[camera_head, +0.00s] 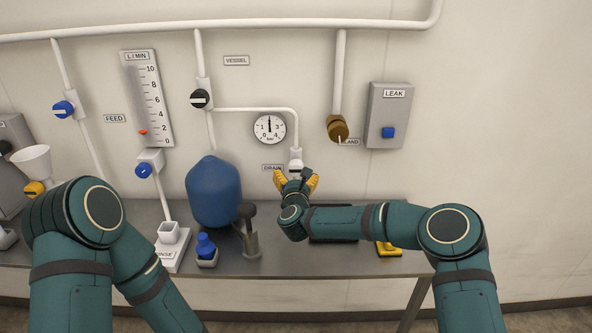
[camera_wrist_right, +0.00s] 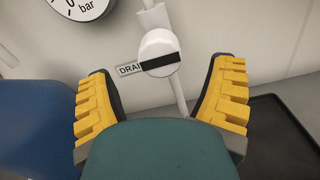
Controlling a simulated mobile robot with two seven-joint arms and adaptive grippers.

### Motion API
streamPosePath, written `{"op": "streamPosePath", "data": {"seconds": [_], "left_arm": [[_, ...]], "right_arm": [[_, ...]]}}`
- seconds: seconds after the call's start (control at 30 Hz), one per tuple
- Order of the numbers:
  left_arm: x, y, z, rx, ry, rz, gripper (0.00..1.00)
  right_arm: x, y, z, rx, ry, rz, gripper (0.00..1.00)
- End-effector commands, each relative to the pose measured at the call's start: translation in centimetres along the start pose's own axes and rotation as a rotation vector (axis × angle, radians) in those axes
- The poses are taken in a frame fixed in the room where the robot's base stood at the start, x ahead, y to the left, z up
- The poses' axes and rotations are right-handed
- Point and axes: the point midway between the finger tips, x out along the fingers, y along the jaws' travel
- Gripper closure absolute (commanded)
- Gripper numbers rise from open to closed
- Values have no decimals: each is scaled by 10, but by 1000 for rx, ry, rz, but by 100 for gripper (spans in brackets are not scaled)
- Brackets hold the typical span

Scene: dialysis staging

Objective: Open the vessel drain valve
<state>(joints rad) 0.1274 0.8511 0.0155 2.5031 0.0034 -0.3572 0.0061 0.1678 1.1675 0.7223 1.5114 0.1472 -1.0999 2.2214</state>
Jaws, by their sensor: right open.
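The drain valve (camera_head: 296,163) is a white round knob on a white pipe, beside the DRAIN label (camera_head: 271,168) and below the gauge. In the right wrist view the drain valve (camera_wrist_right: 158,50) shows a black bar lying nearly level across its face. My right gripper (camera_head: 296,178) is open, its yellow fingers just below the knob in the head view. In the wrist view the fingers of the right gripper (camera_wrist_right: 164,70) stand left and right of the knob, apart from it. The blue vessel (camera_head: 213,192) stands to the left. My left gripper is out of view.
A pressure gauge (camera_head: 269,128) is above left of the valve, and a brass gland fitting (camera_head: 338,128) hangs to the right. A LEAK box (camera_head: 388,115) is further right. The grey table (camera_head: 262,262) holds a blue-capped bottle (camera_head: 206,250) and a dark tray (camera_wrist_right: 282,138).

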Motion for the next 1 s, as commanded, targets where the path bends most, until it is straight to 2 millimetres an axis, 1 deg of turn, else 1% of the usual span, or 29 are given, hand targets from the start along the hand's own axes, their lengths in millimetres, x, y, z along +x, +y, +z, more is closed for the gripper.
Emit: {"op": "streamPosePath", "data": {"seconds": [0.03,0.1,0.3,0.5,0.77,0.8,0.87,0.9,0.93,0.97,1.0], "left_arm": [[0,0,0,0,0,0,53],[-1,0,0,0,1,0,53],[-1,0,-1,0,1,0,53],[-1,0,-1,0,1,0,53],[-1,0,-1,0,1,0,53],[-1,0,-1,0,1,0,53],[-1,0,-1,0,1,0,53],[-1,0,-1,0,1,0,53],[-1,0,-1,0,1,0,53],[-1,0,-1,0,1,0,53],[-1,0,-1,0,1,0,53]], "right_arm": [[8,0,0,0,-1,-1,18],[18,0,0,0,-1,-1,18],[36,0,0,-1,0,0,18],[42,0,0,-1,0,1,18],[43,0,0,-1,0,1,18],[43,0,0,-1,0,1,32],[43,0,0,-1,0,1,53],[43,0,0,-1,0,1,67],[43,0,0,-1,0,1,78],[43,0,0,-1,0,1,87],[43,0,0,-1,0,1,87]]}}
